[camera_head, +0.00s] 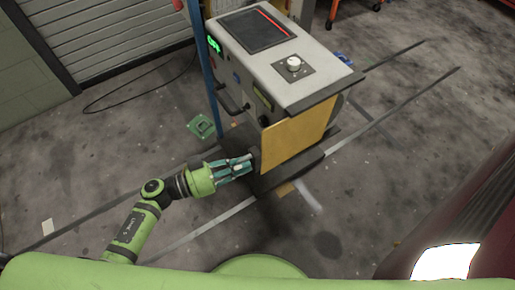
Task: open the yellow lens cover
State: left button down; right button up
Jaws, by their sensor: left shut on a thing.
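The yellow lens cover (296,132) is a flat upright panel on the lower front of a grey machine (283,57). My left gripper (247,160) reaches in from the left and is at the cover's lower left edge. Its fingers are shut there, and the small part between them at that edge is too small to make out clearly. Whether the panel stands slightly off the machine cannot be told from this view. My right gripper is not in view.
A blue post (201,68) stands left of the machine. A green bracket (201,126) lies on the floor beside it. A dark red body with a bright headlight (444,262) fills the lower right. The concrete floor (330,215) in front is mostly clear.

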pick_arm(q)
jog(key=s+d+p+v, duration=0.1)
jog(key=s+p+v, duration=0.1)
jog(key=v, duration=1)
jog(key=shift+r, duration=0.1)
jog(key=c, duration=1.2)
grip_release()
jog(key=shift+s, duration=0.1)
jog(key=shift+o, duration=0.2)
jog(key=v, duration=1.2)
